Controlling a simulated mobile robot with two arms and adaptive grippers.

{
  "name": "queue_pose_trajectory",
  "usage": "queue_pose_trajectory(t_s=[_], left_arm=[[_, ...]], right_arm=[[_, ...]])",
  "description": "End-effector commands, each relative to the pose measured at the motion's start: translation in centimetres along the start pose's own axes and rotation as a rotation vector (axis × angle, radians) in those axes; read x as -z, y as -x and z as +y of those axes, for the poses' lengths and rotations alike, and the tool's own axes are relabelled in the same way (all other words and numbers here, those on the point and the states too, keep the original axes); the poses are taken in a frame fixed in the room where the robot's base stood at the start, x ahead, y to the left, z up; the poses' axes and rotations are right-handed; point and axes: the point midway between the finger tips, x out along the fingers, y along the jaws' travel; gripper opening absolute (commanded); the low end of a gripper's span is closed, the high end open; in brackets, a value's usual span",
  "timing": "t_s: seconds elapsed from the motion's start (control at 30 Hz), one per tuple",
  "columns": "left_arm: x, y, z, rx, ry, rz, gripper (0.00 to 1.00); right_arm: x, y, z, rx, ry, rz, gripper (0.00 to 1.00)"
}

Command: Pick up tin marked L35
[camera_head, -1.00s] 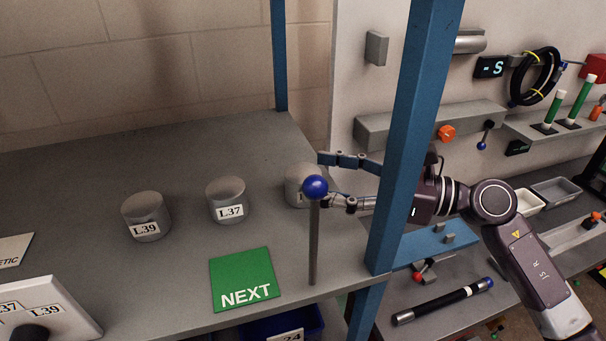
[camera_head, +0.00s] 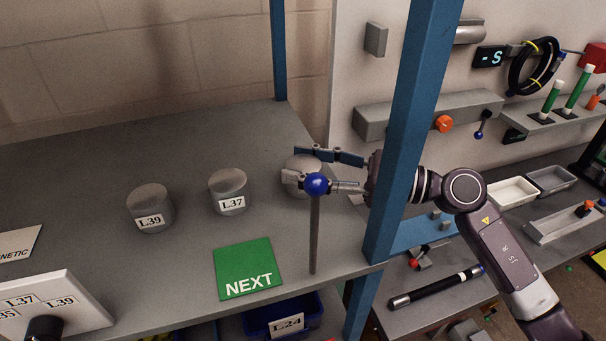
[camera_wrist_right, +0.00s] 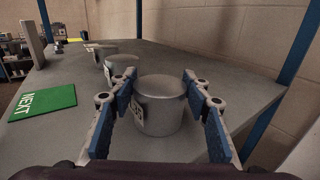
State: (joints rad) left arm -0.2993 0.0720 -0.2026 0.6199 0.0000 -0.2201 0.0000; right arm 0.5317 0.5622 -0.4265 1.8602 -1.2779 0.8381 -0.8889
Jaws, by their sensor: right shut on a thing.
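A grey tin (camera_head: 300,162) stands on the grey shelf near its right end. It is the third and rightmost in the row, and in the head view its front is mostly hidden. In the right wrist view the tin (camera_wrist_right: 161,98) stands upright, its label turned to the left edge and only partly readable. My right gripper (camera_head: 308,170) is shut on this tin, with one blue-padded finger (camera_wrist_right: 126,97) on each side of it. A tin marked L37 (camera_head: 228,188) and a tin marked L39 (camera_head: 150,205) stand to its left. My left gripper is not in view.
A thin post with a blue ball (camera_head: 316,184) stands in front of the tin. A blue upright (camera_head: 408,130) stands right of the tin, close to my right arm. A green NEXT plate (camera_head: 248,268) lies at the shelf's front. A white label board (camera_head: 60,310) stands front left.

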Motion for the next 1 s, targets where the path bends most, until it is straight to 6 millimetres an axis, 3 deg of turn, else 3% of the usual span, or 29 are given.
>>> queue_pose_trajectory(t_s=[0.27, 0.47, 0.57, 1.0], left_arm=[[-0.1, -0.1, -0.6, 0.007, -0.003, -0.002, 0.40], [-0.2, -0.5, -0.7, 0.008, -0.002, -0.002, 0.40], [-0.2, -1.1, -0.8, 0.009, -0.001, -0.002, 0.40], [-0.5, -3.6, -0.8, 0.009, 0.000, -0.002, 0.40]], right_arm=[[-0.2, 0.0, 0.0, 0.000, 0.001, -0.001, 0.17], [-1.8, 0.0, 0.0, 0.000, 0.007, -0.002, 0.17], [-3.6, 0.0, 0.0, 0.000, 0.009, -0.002, 0.17], [-14.9, 0.0, 0.0, 0.001, 0.008, -0.003, 0.17]])
